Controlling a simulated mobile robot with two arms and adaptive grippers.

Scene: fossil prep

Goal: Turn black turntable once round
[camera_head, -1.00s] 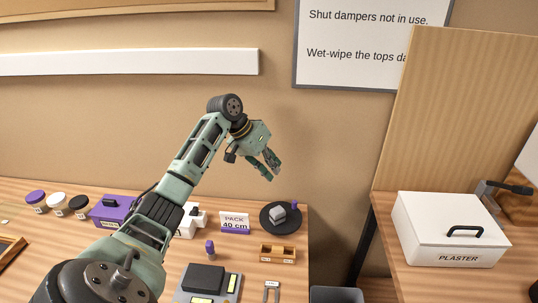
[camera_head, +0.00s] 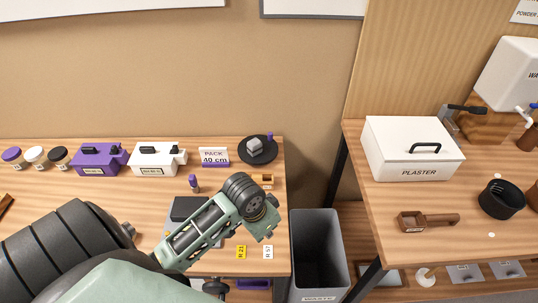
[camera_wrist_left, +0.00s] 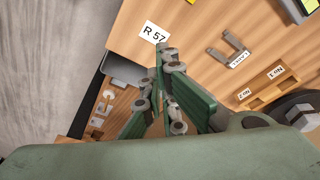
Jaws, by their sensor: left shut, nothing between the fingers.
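The black turntable (camera_head: 244,158) is a round dark disc near the back right corner of the left bench. A grey block (camera_head: 254,146) and a small purple piece (camera_head: 270,136) are on it. In the left wrist view part of a dark disc (camera_wrist_left: 285,103), apparently the turntable, shows at the right edge. My left gripper (camera_head: 267,230) is over the bench's front right part, nearer the front than the turntable and not touching it. In the left wrist view its fingers (camera_wrist_left: 163,62) are closed together and empty, near the R 57 label. My right gripper is not in view.
A wooden two-slot holder (camera_wrist_left: 268,91) and a grey fork-shaped piece (camera_wrist_left: 232,52) lie near the gripper. A PACK 40 cm sign (camera_head: 214,156) stands left of the turntable. A grey waste bin (camera_head: 318,250) stands in the gap before the right bench with its plaster box (camera_head: 412,150).

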